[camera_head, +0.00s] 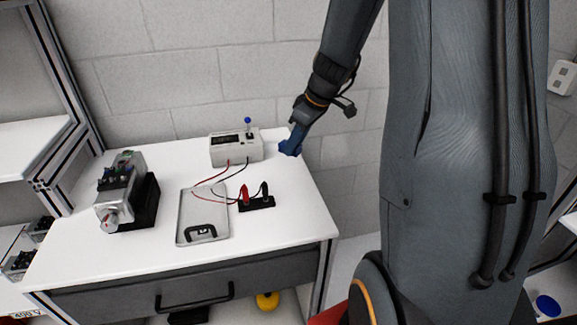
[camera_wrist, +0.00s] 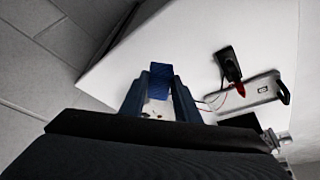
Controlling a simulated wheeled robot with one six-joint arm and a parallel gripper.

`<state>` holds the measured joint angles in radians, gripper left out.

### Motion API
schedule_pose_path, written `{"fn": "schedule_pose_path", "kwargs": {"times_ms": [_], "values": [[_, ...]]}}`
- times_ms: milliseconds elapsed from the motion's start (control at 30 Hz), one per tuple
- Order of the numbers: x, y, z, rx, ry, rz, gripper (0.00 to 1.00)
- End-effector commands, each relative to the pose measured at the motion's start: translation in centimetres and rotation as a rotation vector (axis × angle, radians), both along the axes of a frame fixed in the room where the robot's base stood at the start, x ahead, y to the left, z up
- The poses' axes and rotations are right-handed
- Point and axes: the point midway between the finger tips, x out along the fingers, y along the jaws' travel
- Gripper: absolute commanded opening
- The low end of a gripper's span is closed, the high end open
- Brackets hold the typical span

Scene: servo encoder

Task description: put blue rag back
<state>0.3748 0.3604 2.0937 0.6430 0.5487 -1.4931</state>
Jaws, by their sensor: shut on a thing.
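The blue rag (camera_head: 289,148) is at the right back edge of the white table, at the tip of my gripper (camera_head: 294,138). In the wrist view the blue rag (camera_wrist: 161,78) lies between the two fingers of my gripper (camera_wrist: 160,88), which is shut on it. The rag is over the table's corner area. I cannot tell whether it touches the tabletop. Part of it is hidden by the fingers.
The white table (camera_head: 270,230) holds a meter box (camera_head: 236,148), a black socket block (camera_head: 257,203) with red and black leads, a grey tray (camera_head: 203,218) and a servo motor (camera_head: 118,195). A yellow object (camera_head: 267,301) is below. The front right tabletop is clear.

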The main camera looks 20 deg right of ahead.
Motion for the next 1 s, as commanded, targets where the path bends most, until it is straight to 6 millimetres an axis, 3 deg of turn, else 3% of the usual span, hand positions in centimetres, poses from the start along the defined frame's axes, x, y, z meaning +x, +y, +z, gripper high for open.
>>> {"fn": "schedule_pose_path", "kwargs": {"times_ms": [133,600,1000], "values": [[-0.1,0.3,-2.6,0.002,0.005,0.002,0.08],[-0.1,0.1,-7.8,0.001,0.003,0.000,0.08],[0.0,0.0,-8.4,-0.001,0.001,-0.001,0.08]]}}
